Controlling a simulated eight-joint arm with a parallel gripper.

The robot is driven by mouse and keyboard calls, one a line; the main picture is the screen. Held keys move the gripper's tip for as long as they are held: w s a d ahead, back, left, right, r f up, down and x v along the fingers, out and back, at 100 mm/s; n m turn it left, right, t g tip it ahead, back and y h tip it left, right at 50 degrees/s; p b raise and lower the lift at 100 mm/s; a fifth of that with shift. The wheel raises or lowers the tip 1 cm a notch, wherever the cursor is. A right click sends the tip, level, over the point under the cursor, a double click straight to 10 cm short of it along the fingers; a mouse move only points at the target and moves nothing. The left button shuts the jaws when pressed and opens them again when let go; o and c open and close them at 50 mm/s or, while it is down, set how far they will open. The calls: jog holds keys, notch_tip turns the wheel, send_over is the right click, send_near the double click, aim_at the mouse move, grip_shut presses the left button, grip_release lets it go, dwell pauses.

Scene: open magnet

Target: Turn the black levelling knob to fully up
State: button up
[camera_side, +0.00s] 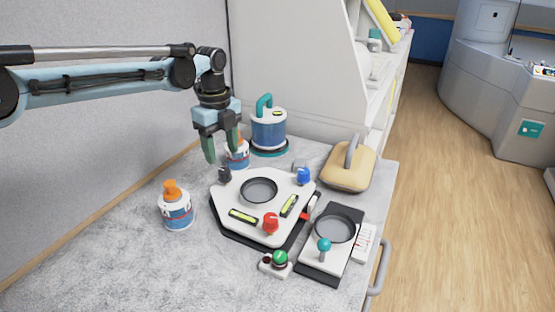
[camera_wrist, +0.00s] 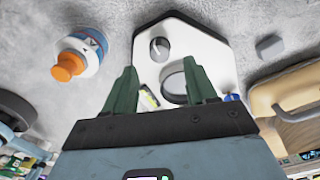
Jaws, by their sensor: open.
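The black levelling knob (camera_side: 224,174) stands on the far left corner of a white levelling plate (camera_side: 240,200). In the wrist view the knob (camera_wrist: 159,48) is a dark round knob with a pale line on its top, just beyond my fingertips. My gripper (camera_side: 221,153) hangs above the knob with its green fingers pointing down. It is open and nothing is between the fingers (camera_wrist: 160,67). The fingers look apart from the knob. The plate also bears a red knob (camera_side: 271,222), a blue knob (camera_side: 303,176), a round dark dish (camera_side: 259,190) and two yellow-green levels.
An orange-capped bottle (camera_side: 237,154) stands close behind my gripper, another (camera_side: 177,208) to the left. A blue canister (camera_side: 268,130) is behind. A tan handled block (camera_side: 348,166) and a black-based unit (camera_side: 318,272) stand right. The bench's front left is clear.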

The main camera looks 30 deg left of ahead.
aim_at(224, 170)
notch_tip(224, 170, down, 6)
dwell(0.4)
grip_shut()
dwell(0.3)
